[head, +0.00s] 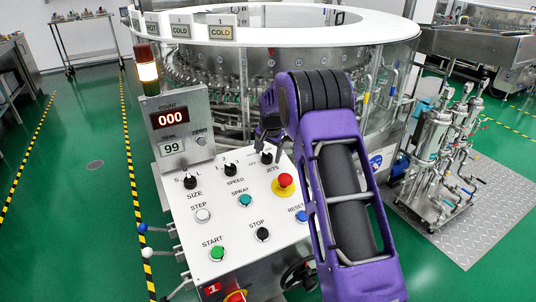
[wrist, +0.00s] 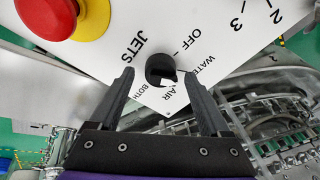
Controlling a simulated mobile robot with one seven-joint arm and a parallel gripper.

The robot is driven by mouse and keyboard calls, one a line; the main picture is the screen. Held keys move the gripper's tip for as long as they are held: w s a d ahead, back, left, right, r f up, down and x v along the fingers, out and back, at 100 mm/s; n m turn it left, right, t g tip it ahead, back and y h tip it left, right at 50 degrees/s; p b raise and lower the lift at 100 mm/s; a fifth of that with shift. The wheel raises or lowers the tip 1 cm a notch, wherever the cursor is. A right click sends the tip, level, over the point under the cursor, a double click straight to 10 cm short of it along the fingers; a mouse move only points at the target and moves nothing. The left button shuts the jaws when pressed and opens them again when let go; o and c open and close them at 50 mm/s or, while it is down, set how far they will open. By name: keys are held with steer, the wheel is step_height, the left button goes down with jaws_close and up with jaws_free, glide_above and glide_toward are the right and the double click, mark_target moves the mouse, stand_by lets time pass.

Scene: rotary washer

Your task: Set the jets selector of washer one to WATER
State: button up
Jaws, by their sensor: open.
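The jets selector is a small black rotary knob (head: 266,157) at the top right of the white control panel (head: 180,222), labelled JETS. In the wrist view the knob (wrist: 160,68) has the marks OFF, WATER, AIR and BOTH around it. WATER is partly hidden by a finger. In the head view my gripper (head: 268,133) is just above the knob, partly hidden by my arm. A red "1" plate (head: 212,289) is below the panel.
A red mushroom button (head: 285,181) on a yellow base sits close to the knob. SPEED (head: 230,169) and SIZE (head: 190,182) knobs are to its left. Several push buttons lie below. The count display box (head: 178,128) stands at the panel's back left; the round washer (head: 230,80) is behind.

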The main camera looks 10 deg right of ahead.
steer(key=p+v, duration=0.1)
steer(key=v, duration=1.5)
steer(key=shift+s+r, duration=0.15)
steer(key=shift+r, duration=0.2)
